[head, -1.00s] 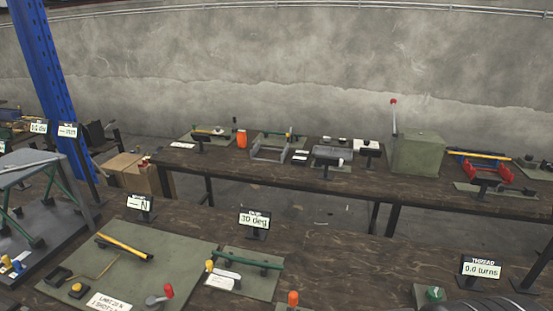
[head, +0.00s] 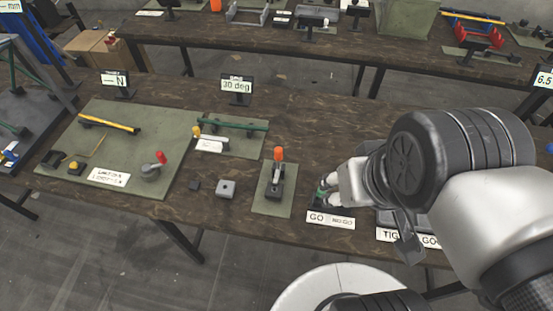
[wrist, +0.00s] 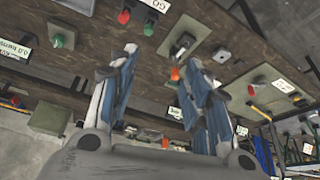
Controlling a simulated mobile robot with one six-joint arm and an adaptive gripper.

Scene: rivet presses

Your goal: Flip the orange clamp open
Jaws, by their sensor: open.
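The orange clamp (head: 276,180) stands on a small green plate (head: 264,203) on the near bench in the head view. Its orange-tipped handle points up and its base is dark. In the wrist view the clamp's orange tip (wrist: 175,74) shows between my fingers, with its plate (wrist: 186,38) beyond. My gripper (wrist: 163,60) is open, with its two blue-grey fingers apart and nothing seen held. In the head view my arm comes in from the right and mostly hides the gripper, to the right of the clamp.
Left of the clamp are a grey block (head: 227,188) and a large green board (head: 110,150) with a yellow bar and a red-knobbed lever. A "30 deg" display (head: 236,88) stands behind. A GO / NO GO label (head: 330,219) lies right of the clamp, near my arm.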

